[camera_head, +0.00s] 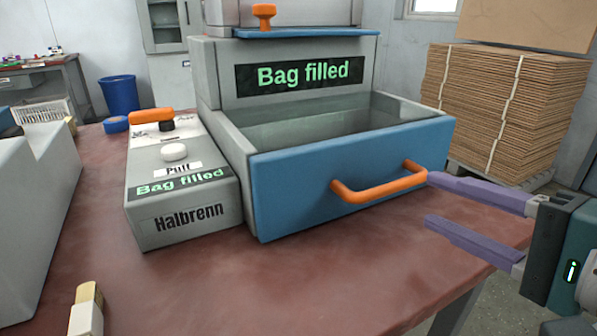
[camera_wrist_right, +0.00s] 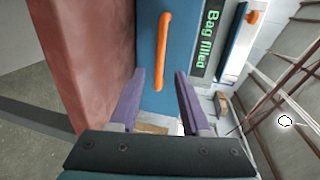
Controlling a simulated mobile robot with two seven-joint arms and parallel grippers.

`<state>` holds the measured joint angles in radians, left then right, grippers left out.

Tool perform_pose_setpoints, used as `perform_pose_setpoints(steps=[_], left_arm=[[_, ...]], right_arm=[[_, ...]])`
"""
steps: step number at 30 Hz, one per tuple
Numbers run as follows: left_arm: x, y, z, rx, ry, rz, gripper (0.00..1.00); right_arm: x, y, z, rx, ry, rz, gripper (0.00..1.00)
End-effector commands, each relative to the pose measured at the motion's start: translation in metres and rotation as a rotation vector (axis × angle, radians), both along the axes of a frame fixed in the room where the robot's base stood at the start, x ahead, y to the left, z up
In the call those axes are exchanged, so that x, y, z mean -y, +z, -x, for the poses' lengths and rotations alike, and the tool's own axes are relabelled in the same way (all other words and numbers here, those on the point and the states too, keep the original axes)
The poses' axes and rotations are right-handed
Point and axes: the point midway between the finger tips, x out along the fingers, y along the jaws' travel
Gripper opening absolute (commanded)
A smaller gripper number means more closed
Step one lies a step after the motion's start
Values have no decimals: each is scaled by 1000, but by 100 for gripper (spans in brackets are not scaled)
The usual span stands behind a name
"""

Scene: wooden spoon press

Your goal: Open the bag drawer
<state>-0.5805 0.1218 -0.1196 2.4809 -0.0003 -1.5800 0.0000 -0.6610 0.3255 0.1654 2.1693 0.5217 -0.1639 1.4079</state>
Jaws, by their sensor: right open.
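The bag drawer (camera_head: 290,190) has a blue front and grey walls. It stands pulled out from the grey machine, and the part of its inside that shows looks empty. Its orange bar handle (camera_head: 378,188) is on the front, towards the right. My right gripper (camera_head: 430,199) is open and empty, just right of the handle in the head view. In the right wrist view the handle (camera_wrist_right: 163,50) appears beyond the fingertips (camera_wrist_right: 158,76), in line with the gap between them. I see no contact. My left gripper is not in view.
A grey control box (camera_head: 185,190) labelled Halbrenn, with a white button (camera_head: 174,152), stands left of the drawer. The screen (camera_head: 300,74) reads "Bag filled". Stacked cardboard (camera_head: 490,110) stands behind at right. The red-brown table (camera_head: 330,270) is clear in front of the drawer.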

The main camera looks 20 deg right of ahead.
Motion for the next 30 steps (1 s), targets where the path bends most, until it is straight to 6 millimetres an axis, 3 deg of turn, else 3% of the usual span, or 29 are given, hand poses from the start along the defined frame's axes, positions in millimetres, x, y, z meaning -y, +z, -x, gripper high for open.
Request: perform_pose_setpoints(steps=[6, 12, 25, 30], left_arm=[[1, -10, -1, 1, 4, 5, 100], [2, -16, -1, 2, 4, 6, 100], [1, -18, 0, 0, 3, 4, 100], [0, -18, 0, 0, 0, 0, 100]], right_arm=[[-3, -9, -39, 5, 0, 2, 47], [-5, -15, -65, 1, 0, 2, 47], [-6, -16, -75, -2, 0, 2, 47], [-6, -16, -75, -2, 0, 2, 29]])
